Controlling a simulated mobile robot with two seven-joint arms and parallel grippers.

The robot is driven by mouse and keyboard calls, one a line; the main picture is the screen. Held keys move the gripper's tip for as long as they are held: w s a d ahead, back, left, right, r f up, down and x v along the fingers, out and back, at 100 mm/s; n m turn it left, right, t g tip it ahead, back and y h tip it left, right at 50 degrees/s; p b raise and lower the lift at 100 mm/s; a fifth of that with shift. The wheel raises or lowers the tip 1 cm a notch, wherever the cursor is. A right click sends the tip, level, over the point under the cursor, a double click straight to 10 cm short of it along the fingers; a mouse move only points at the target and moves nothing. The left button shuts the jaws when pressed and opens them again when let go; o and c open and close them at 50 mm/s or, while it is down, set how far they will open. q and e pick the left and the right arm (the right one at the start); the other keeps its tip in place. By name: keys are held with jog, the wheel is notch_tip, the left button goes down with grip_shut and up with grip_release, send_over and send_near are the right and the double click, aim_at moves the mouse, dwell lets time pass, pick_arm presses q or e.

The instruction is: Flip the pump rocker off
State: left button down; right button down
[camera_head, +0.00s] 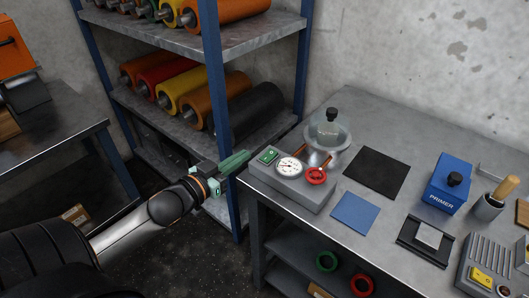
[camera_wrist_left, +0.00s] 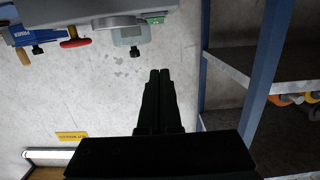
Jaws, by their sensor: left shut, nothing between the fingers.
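The pump rocker (camera_head: 268,156) is a small green switch at the left end of a grey control box (camera_head: 296,190) on the near left corner of the workbench. My left gripper (camera_head: 246,157) is shut and empty, in the air just left of the box and apart from the rocker. Its closed dark fingers show in the left wrist view (camera_wrist_left: 160,74). There the bench is upside down along the top, with a small green part (camera_wrist_left: 155,19) at its edge. My right gripper is not in view.
A glass jar with a black knob (camera_head: 329,128) stands behind the box. A black mat (camera_head: 376,173), a blue sheet (camera_head: 355,212) and a blue primer box (camera_head: 448,184) lie to the right. A shelf post (camera_head: 215,100) rises close to my left gripper.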

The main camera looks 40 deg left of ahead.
pick_arm(q)
send_over(266, 157)
jog(key=shift+s+a+f, duration=0.1)
jog(key=shift+s+f, duration=0.25)
jog(key=shift+f, duration=0.05)
notch_tip(266, 157, down, 3)
jog(key=shift+f, duration=0.1)
jog(key=shift+w+f, duration=0.1)
jog(key=shift+f, duration=0.35)
jog(key=shift+w+f+p, duration=0.25)
jog(key=shift+p, duration=0.2)
